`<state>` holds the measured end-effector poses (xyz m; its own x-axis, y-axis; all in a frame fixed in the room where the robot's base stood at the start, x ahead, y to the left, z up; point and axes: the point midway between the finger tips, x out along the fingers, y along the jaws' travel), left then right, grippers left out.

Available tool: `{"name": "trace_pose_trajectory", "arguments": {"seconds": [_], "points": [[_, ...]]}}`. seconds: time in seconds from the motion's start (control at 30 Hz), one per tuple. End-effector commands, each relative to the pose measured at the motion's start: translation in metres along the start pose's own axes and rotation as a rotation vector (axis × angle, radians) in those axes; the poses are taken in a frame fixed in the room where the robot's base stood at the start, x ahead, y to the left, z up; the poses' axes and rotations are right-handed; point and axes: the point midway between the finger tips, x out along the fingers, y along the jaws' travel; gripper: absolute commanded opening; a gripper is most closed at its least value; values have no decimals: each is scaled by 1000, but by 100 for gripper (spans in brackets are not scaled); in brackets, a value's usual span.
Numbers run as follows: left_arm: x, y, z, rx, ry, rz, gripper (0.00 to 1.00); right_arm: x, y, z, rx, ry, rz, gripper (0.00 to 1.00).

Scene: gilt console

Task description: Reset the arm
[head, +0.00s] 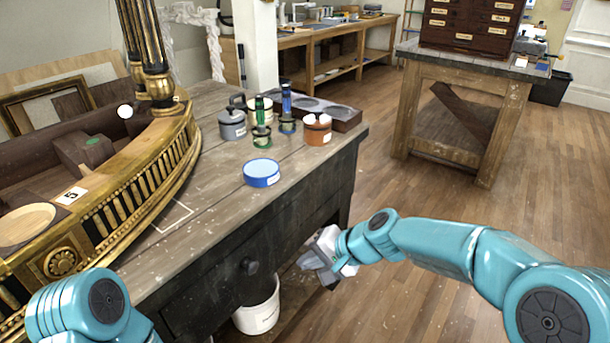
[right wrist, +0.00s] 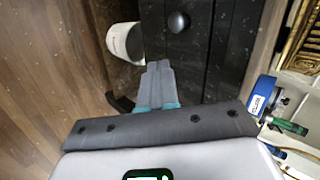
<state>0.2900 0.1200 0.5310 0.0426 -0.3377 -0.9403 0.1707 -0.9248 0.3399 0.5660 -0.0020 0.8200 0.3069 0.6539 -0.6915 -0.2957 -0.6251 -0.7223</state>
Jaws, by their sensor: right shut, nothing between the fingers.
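My right arm comes in from the right in the head view. Its gripper (head: 322,258) hangs in front of the dark workbench, below the level of its top and near the front right leg. The right wrist view shows its two fingers (right wrist: 159,84) together, with nothing between them. They point toward the bench's dark front and are apart from the round knob. Of my left arm only a teal link shows at the lower left of the head view; its gripper is out of view.
The workbench (head: 228,225) holds a gilt console (head: 150,170), a blue round tin (head: 261,173), a grey pot (head: 233,124) and an orange pot (head: 317,129). A white bucket (head: 258,311) stands beneath. A wooden table (head: 462,115) stands at the back right. The floor between is clear.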

Motion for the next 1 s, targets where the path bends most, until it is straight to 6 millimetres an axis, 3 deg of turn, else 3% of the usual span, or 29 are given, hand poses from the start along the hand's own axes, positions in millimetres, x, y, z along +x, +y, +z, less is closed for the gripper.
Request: {"name": "trace_pose_trajectory", "arguments": {"seconds": [0.07,0.17,0.27,0.4,0.5,0.6,0.8,1.0], "points": [[0,0,0,0,0,0,81,3,9,0,3,1,14,0],[0,0,0,0,0,0,81,16,46,2,7,10,78,0],[0,0,0,0,0,0,81,35,114,13,4,15,193,0],[0,0,0,0,0,0,81,51,220,49,-42,-2,357,0],[0,0,0,0,0,0,81,54,276,83,-86,-33,429,0],[0,0,0,0,0,0,81,51,317,119,-131,-74,468,0],[0,0,0,0,0,0,81,37,366,202,-204,-170,464,0],[-62,22,1,0,1,0,81,-8,316,200,-217,-160,460,0]]}}
